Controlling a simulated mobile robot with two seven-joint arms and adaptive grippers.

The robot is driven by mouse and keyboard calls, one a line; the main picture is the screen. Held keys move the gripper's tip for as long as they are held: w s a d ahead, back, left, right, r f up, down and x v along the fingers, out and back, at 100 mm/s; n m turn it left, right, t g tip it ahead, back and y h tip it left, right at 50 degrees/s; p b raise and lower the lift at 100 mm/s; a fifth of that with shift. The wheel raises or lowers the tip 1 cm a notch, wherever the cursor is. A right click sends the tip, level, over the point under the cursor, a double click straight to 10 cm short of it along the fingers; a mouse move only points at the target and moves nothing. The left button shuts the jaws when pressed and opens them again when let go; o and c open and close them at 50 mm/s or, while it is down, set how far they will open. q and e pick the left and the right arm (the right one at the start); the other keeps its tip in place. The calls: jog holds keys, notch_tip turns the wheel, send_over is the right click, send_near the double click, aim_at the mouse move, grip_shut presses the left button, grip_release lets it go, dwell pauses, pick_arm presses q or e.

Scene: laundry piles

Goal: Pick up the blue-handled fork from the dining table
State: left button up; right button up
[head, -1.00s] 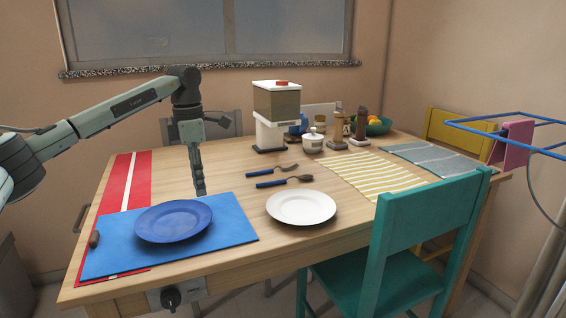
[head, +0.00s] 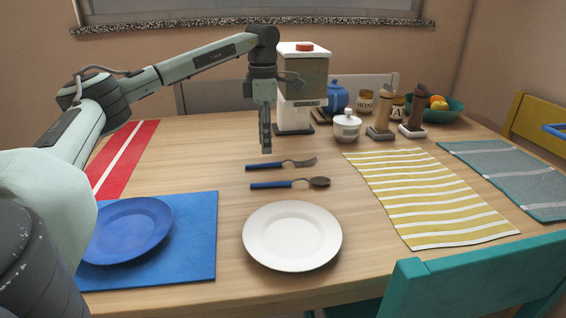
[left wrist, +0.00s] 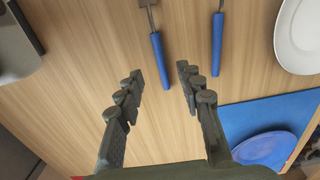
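The blue-handled fork (head: 283,164) lies on the wooden dining table (head: 215,160), its handle to the left and tines to the right. In the left wrist view its blue handle (left wrist: 160,60) lies ahead, in line with the gap between the fingers. My left gripper (head: 266,151) points down just above and behind the fork's handle, apparently not touching it. In the left wrist view the gripper (left wrist: 160,73) has its two fingers apart with nothing between them. A blue-handled spoon (head: 290,183) lies parallel, nearer the white plate; its handle (left wrist: 217,45) also shows in the left wrist view.
The white plate (head: 292,237) is in front of the spoon. A blue plate (head: 128,230) sits on a blue mat (head: 200,245) at left. A dispenser (head: 303,85) stands behind the gripper. Jars and mills stand right of it. A teal chair (head: 480,275) is at front right.

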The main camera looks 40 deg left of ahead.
aim_at(271, 163)
pick_arm(q)
jog(key=f, duration=0.5)
jog(key=shift+w+d+f, duration=0.25)
jog(key=shift+w+d, duration=0.15)
grip_shut()
